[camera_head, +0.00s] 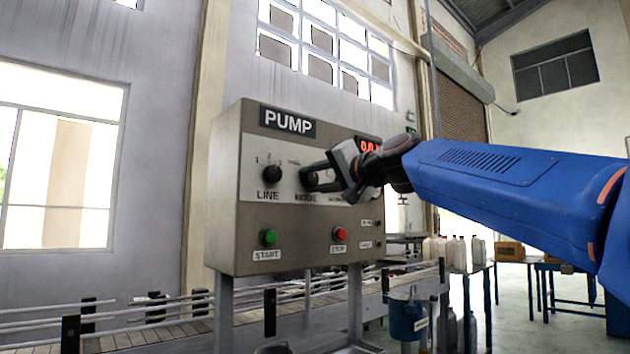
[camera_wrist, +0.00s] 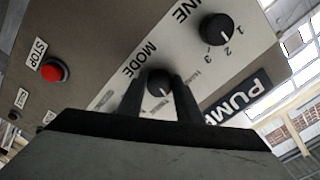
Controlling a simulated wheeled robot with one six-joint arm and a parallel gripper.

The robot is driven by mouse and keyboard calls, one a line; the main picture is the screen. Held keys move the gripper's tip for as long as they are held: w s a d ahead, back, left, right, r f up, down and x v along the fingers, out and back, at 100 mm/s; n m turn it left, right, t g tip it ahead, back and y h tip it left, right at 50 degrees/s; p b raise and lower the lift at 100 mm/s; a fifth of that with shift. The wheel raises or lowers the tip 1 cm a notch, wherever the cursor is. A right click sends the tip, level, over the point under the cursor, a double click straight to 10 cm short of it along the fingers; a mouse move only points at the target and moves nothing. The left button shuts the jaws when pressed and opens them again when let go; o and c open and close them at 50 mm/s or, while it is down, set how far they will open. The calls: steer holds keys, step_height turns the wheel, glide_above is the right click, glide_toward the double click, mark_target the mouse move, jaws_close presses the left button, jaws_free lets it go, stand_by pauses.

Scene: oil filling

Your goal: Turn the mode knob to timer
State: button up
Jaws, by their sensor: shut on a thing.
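The pump control panel (camera_head: 225,190) is a beige box with a PUMP label at the top. In the head view my gripper (camera_head: 306,178) is at the panel face, just above the MODE label, and hides the mode knob. In the wrist view the black mode knob (camera_wrist: 159,83) with a white pointer line sits between the two dark fingers of my gripper (camera_wrist: 160,88), which is shut on it. Small position labels beside the knob are partly covered by the fingers. I cannot read which position the pointer marks.
The LINE knob (camera_head: 272,174) is left of my gripper. The green START button (camera_head: 269,237) and red STOP button (camera_head: 339,234) are below. A conveyor (camera_head: 150,320) runs behind the panel.

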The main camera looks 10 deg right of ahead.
steer(key=shift+m, duration=2)
steer(key=o, duration=1)
steer(key=shift+o, duration=0.2)
steer(key=v, duration=1.7)
steer(key=shift+s+d, duration=0.2)
